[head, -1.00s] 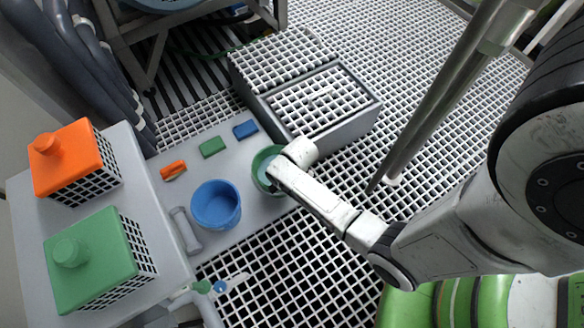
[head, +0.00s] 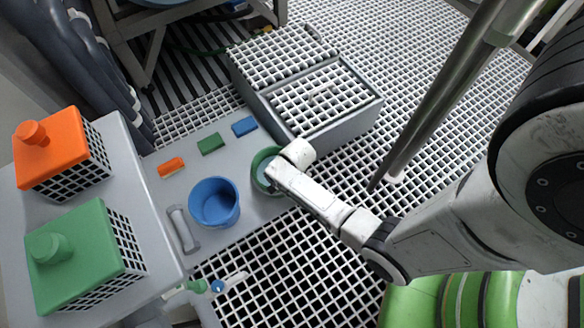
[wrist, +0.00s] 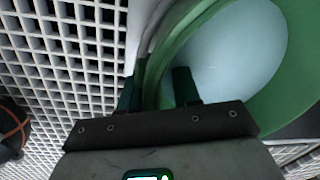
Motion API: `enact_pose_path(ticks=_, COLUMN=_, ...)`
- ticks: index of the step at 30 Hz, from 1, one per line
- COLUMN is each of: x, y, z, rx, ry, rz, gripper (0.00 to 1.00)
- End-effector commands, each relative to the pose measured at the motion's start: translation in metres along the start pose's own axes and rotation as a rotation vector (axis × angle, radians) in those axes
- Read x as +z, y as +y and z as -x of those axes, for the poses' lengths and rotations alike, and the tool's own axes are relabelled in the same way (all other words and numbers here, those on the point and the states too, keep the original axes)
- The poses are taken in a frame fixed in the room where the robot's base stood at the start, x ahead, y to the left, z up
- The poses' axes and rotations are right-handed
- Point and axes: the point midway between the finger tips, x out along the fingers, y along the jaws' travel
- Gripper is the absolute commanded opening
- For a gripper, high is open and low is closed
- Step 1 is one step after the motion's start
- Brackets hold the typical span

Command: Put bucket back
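A green bucket (head: 259,169) stands on the grey panel beside the grated floor, partly hidden by my wrist in the head view. Its green rim (wrist: 222,8) and pale blue inside fill the right of the wrist view. My gripper (wrist: 158,92) is at the near side of this bucket, its two dark fingers apart, one outside the wall and one inside, with the wall between them. I see no clear grip on the wall. A blue bucket (head: 214,204) stands upright to the left, apart from my gripper.
Orange (head: 171,167), green (head: 211,144) and blue (head: 245,126) blocks lie behind the buckets. A grey grated box (head: 345,130) stands close behind the green bucket. A grey dumbbell-shaped piece (head: 183,229) and the orange (head: 52,148) and green (head: 75,255) vessels are at left.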

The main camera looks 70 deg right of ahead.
Motion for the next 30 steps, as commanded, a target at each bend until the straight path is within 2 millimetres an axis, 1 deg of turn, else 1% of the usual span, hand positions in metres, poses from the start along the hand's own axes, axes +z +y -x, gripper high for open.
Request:
enact_pose_path(ticks=8, x=0.0, y=0.0, z=0.001, rx=0.0, ry=0.0, rz=0.0, gripper=0.36)
enact_pose_path(ticks=11, x=0.0, y=0.0, z=0.008, rx=0.001, ry=0.0, rz=0.0, gripper=0.36)
enact_pose_path(ticks=14, x=0.0, y=0.0, z=0.023, rx=0.0, ry=0.0, rz=0.0, gripper=0.36)
enact_pose_path(ticks=21, x=0.0, y=-0.001, z=0.074, rx=-0.001, ry=0.0, rz=0.0, gripper=0.36)
enact_pose_path(ticks=24, x=0.0, y=-0.001, z=0.092, rx=-0.001, ry=0.0, rz=0.0, gripper=0.36)
enact_pose_path(ticks=27, x=0.0, y=0.0, z=0.106, rx=0.0, ry=0.0, rz=0.0, gripper=0.36)
enact_pose_path(ticks=30, x=0.0, y=0.0, z=0.116, rx=0.0, ry=0.0, rz=0.0, gripper=0.36)
